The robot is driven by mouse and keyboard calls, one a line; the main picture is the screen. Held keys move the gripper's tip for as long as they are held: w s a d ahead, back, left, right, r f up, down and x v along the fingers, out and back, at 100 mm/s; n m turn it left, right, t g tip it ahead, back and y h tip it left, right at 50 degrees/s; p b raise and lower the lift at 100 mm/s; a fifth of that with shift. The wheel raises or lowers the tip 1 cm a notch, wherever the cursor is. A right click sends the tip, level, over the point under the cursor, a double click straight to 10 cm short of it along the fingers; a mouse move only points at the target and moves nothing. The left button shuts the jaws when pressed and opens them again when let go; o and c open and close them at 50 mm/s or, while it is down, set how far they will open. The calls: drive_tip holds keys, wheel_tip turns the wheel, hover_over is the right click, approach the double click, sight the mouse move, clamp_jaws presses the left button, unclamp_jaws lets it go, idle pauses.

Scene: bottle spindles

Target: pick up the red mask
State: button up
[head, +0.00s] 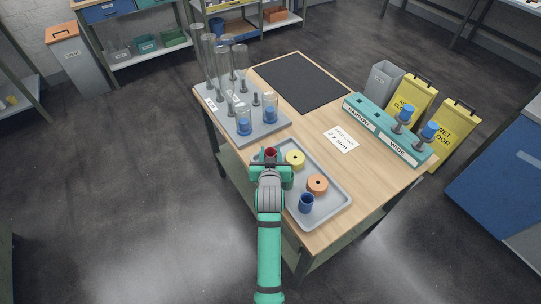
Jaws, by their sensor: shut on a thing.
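My gripper (271,160) is over the left end of the grey tray (330,222) and is shut on a small dark red piece, the red mask (271,152). Only its upper part shows between the fingers. The gripper and arm hide the rest, so I cannot tell whether it touches the tray. A yellow ring-shaped piece (295,158), an orange one (317,183) and a dark blue cup-like piece (306,203) are in the tray to the right of my gripper.
A grey rack (262,135) with clear bottles on spindles stands at the table's back left. A black mat (302,82) lies at the back. A teal rack (385,132) with blue-topped spindles stands at the right, with a white card (341,138) on bare wood nearby.

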wheel_tip(320, 180, up, 3)
drive_tip(key=shift+f, duration=0.2)
drive_tip(key=w+a+r+v, duration=0.1)
drive_tip(key=r+v, duration=0.2)
drive_tip(key=v, duration=1.3)
drive_tip(key=shift+a+r, duration=0.2)
drive_tip(key=shift+r, duration=0.05)
drive_tip(key=shift+s, duration=0.1)
